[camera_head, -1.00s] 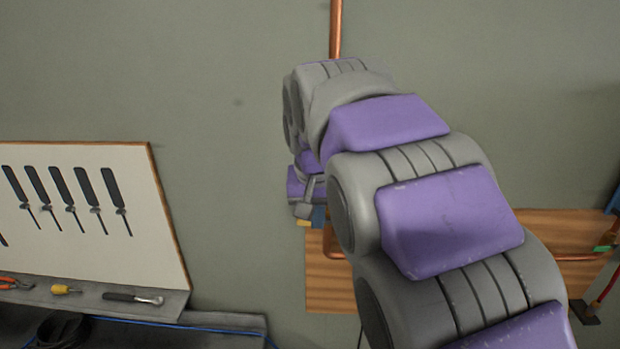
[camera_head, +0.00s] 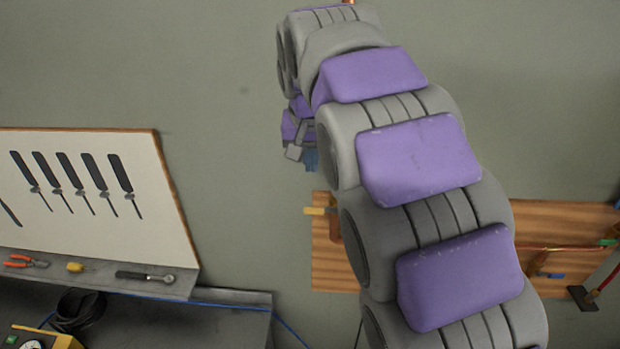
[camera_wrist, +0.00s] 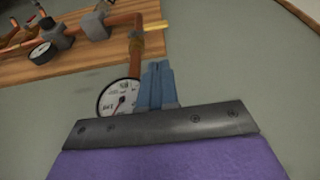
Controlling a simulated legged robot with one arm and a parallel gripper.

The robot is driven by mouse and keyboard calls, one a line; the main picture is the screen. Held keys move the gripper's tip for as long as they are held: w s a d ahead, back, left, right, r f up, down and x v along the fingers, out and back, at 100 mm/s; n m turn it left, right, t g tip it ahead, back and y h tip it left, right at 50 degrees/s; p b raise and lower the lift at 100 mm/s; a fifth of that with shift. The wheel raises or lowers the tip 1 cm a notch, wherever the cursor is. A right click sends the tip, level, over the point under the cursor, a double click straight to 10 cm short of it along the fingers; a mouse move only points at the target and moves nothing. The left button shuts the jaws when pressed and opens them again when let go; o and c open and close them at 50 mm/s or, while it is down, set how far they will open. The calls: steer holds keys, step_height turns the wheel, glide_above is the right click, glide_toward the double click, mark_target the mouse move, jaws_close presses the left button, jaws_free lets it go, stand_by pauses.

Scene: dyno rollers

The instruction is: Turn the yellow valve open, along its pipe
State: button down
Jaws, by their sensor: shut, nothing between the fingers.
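The yellow valve handle (camera_head: 318,211) sticks out level to the left at the upper left of the wooden board. In the wrist view the yellow handle (camera_wrist: 155,26) lies beside the top of a copper pipe (camera_wrist: 136,58); the valve body is not clear. My gripper (camera_head: 311,160) is above the handle in the head view, apart from it. In the wrist view my gripper's blue fingers (camera_wrist: 157,72) are together and empty, next to a round white gauge (camera_wrist: 118,98). My arm hides part of the board and pipes in the head view.
The wooden board (camera_head: 330,270) carries copper pipes and a blue handle (camera_head: 551,275). A red-handled part (camera_head: 590,295) stands at the right. A white tool panel (camera_head: 90,200) and a grey bench (camera_head: 200,318) are at the left. The wall between is clear.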

mark_target(311, 208)
steer(key=b+x, duration=0.1)
steer(key=x, duration=0.3)
steer(key=b+x, duration=0.2)
steer(key=x, duration=0.2)
steer(key=s+b+x, duration=0.1)
steer(key=x, duration=0.4)
steer(key=shift+a+f, duration=0.1)
